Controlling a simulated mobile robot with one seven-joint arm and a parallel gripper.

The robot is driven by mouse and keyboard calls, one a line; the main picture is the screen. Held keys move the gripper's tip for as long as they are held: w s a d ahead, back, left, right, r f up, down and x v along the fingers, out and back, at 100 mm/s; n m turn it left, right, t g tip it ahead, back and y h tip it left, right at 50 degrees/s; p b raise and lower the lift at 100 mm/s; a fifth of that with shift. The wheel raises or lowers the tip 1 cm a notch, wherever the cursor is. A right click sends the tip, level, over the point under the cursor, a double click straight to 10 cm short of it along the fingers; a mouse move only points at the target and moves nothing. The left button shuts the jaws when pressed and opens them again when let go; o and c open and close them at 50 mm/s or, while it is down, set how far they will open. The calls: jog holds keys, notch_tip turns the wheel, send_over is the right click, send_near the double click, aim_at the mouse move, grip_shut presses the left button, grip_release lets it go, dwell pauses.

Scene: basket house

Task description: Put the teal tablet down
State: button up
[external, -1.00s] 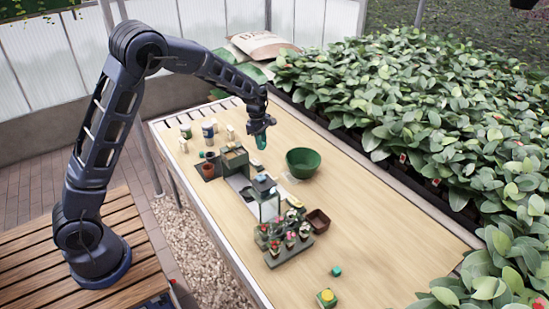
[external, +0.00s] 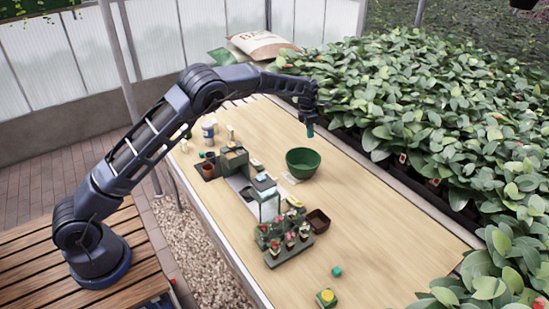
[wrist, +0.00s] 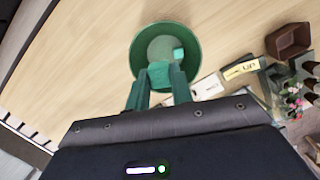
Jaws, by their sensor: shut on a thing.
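My gripper (external: 309,128) hangs above the table, just behind and above the green bowl (external: 302,163) in the external view. In the wrist view my gripper (wrist: 157,85) is shut on the teal tablet (wrist: 158,73), a small flat teal piece between its two dark green fingers. Beyond the fingertips lies the round green bowl (wrist: 194,47), partly hidden by the fingers and the tablet. A small light teal piece (wrist: 179,54) shows against the bowl's inside. In the external view the tablet cannot be told apart from the fingers.
The wooden table (external: 385,235) is clear to the right. Dense plants (external: 430,120) line its far side.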

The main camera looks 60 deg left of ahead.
notch_tip(320, 180, down, 19)
jog(key=shift+f, duration=0.15)
dwell(0.5)
jog(key=o, duration=0.9)
jog(key=shift+f, duration=0.1)
jog(key=shift+o, duration=0.2)
